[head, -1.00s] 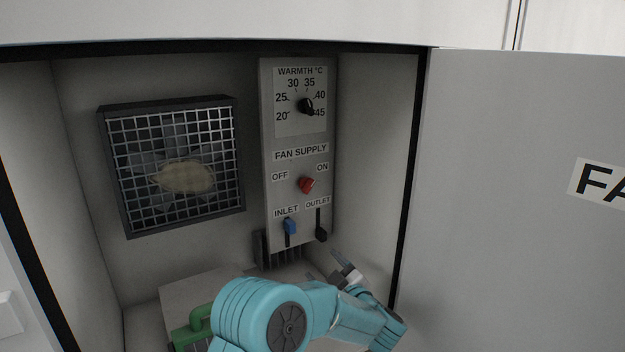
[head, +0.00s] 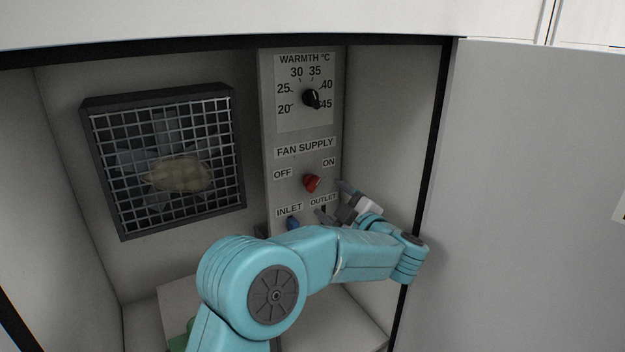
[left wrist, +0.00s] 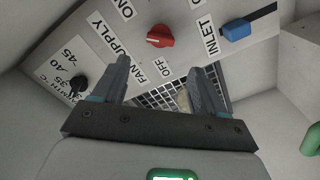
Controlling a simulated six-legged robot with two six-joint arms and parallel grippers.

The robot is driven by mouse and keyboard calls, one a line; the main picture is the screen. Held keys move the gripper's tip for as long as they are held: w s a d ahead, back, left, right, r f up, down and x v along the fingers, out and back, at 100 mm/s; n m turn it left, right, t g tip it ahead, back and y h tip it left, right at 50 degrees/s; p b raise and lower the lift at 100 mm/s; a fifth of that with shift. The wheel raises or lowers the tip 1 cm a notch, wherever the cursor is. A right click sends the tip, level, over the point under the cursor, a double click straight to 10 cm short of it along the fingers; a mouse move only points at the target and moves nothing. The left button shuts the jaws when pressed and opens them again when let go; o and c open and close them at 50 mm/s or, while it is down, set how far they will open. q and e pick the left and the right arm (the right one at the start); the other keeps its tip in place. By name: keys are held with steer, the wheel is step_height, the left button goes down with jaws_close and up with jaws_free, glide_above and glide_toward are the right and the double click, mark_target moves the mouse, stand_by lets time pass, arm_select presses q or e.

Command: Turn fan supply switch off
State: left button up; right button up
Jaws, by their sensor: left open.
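The red fan supply switch (head: 312,183) is a small knob on the grey control panel, between the OFF and ON labels, with its pointer turned toward ON. It also shows in the left wrist view (left wrist: 159,37), beyond and between my fingers. My left gripper (head: 329,201) is open and empty just below and right of the switch, its fingers apart from it. In the left wrist view its two fingers (left wrist: 161,80) are spread wide. My right gripper is not in view.
The black warmth dial (head: 311,98) is above the switch. A caged fan (head: 172,160) is at left. The open door (head: 530,190) stands at right.

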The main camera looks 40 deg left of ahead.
mark_target(314, 185)
arm_select(q)
steer(key=p+x, duration=0.2)
steer(key=x, duration=0.7)
steer(key=shift+w+a, duration=0.15)
steer(key=shift+w+a+f, duration=0.2)
steer(key=shift+w+a, duration=0.05)
steer(key=shift+w, duration=0.05)
steer(key=shift+s, duration=0.1)
steer(key=shift+s+r, duration=0.1)
steer(key=c, duration=0.9)
steer(key=shift+c, duration=0.3)
